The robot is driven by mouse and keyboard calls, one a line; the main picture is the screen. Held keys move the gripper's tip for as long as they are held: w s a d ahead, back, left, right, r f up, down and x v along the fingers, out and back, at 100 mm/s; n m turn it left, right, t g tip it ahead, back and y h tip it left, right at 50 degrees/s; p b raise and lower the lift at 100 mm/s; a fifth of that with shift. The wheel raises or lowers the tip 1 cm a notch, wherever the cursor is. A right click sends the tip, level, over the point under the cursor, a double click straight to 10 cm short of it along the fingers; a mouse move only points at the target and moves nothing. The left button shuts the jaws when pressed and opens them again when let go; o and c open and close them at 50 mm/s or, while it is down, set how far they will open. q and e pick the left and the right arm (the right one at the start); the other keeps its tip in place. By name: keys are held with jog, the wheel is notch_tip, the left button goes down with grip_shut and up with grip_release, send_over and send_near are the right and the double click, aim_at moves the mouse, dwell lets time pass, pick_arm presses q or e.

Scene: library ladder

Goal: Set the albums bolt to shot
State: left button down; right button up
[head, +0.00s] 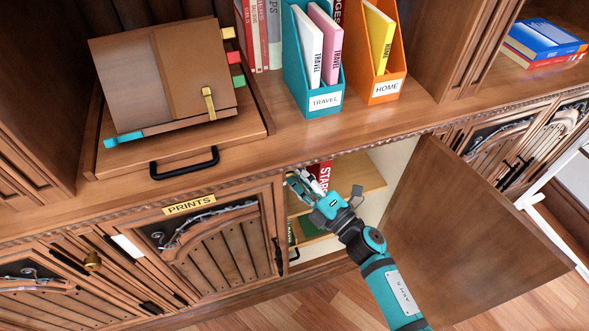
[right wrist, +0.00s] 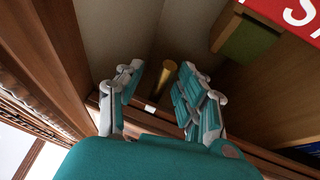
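In the right wrist view a brass cylinder (right wrist: 165,77), seemingly the bolt's knob, stands out inside the cabinet, beside a small white mark. My right gripper (right wrist: 160,88) is open, with one finger on each side of the knob; I cannot tell whether either finger touches it. In the head view my right gripper (head: 301,184) reaches into the top left of the open cabinet (head: 360,172), and the bolt cannot be made out there. The cabinet door (head: 465,235) stands swung out to the right. No albums label is readable. My left gripper is out of view.
Red books (head: 321,173) stand on the cabinet's shelf just behind my gripper. Left of the opening is the closed PRINTS door (head: 222,250). Above, the counter holds a teal TRAVEL file (head: 322,101), an orange HOME file (head: 387,89) and a brown album (head: 185,70).

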jog(key=v, duration=1)
jog(key=shift+s+d, duration=0.2)
jog(key=shift+s, duration=0.05)
